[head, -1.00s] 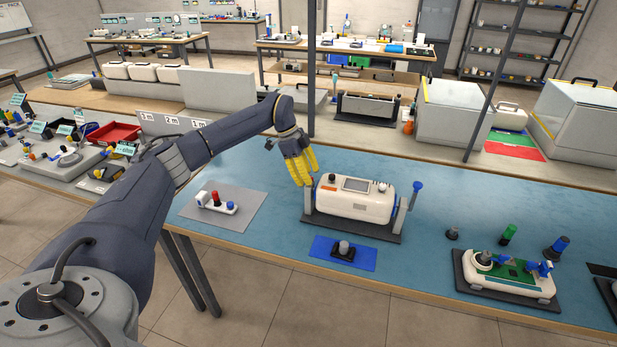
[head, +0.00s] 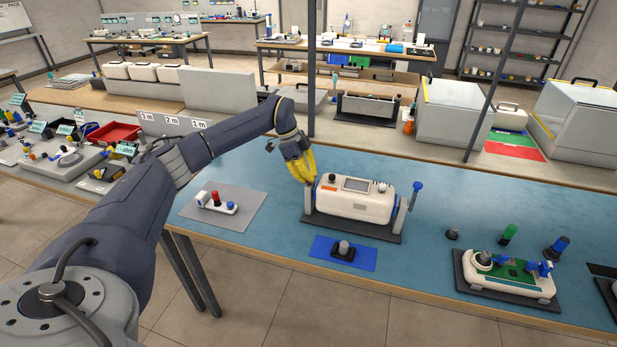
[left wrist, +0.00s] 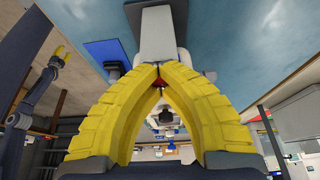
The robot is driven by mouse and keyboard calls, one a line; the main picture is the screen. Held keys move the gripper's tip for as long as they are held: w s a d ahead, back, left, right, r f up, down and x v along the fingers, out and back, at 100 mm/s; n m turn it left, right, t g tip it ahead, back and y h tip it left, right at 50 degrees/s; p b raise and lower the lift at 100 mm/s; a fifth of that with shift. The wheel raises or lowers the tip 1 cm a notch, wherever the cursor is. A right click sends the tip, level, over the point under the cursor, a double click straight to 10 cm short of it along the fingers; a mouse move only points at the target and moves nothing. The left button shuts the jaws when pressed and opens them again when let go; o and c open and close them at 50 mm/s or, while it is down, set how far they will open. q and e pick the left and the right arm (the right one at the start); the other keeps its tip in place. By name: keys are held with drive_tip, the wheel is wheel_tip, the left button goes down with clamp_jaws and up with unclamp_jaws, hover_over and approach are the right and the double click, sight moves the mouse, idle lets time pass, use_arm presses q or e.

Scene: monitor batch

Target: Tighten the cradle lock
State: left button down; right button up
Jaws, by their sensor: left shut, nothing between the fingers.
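The white monitor (head: 352,205) with a small screen sits in a dark cradle (head: 350,227) on the blue bench top. A lever with a blue knob (head: 417,186) stands at the cradle's right end. My left gripper (head: 308,178) has yellow fingers, shut and empty, at the monitor's left end. They hide part of that end, and I cannot tell whether they touch it. In the left wrist view the fingertips (left wrist: 160,72) meet in front of a pale part, with a bit of red between them. My right gripper (left wrist: 62,52) shows small at the left of that view; its opening is unclear.
A blue mat (head: 325,250) with a dark-based knob lies in front of the cradle. A grey mat (head: 235,220) with a small white fixture is to the left. A green-and-white board fixture (head: 508,282) and several loose knobs are to the right. A dark post (head: 311,70) rises behind.

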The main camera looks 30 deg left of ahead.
use_arm(q)
drive_tip(key=c, duration=2.1)
unclamp_jaws()
drive_tip(key=shift+d+m, duration=0.1)
drive_tip(key=shift+m, duration=0.2)
drive_tip(key=shift+c, duration=0.2)
drive_tip(key=o, duration=0.9)
drive_tip(key=shift+v, duration=6)
drive_tip(key=shift+w, duration=0.1)
